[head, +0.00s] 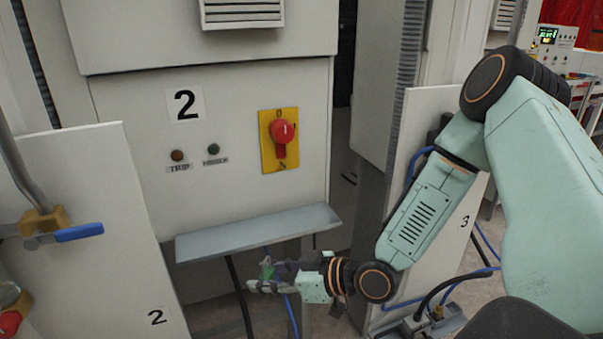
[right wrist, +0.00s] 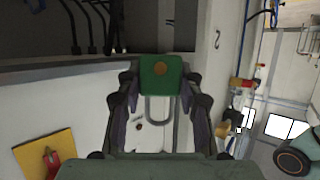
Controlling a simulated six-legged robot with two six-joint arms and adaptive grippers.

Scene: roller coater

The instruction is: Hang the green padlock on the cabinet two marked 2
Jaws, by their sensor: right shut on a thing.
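The green padlock (right wrist: 160,74) is held between the fingertips of my right gripper (right wrist: 159,88). In the right wrist view its grey shackle (right wrist: 159,124) extends from the body back between the fingers; I cannot tell whether the shackle is open. In the head view the padlock (head: 268,271) is small and partly hidden by my right gripper (head: 266,280), below the shelf. Cabinet two (head: 130,115) bears a black 2 label (head: 185,105). Its red rotary switch (head: 283,132) sits on a yellow plate (head: 267,162), up and slightly right of the gripper. My left gripper is not in view.
A grey shelf (head: 258,232) juts out between the switch and my right gripper. Hanging cables (head: 238,295) are close to the gripper. Low panels marked 2 (head: 90,190) and 3 (head: 448,235) stand either side. A blue-handled valve (head: 75,233) is at left.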

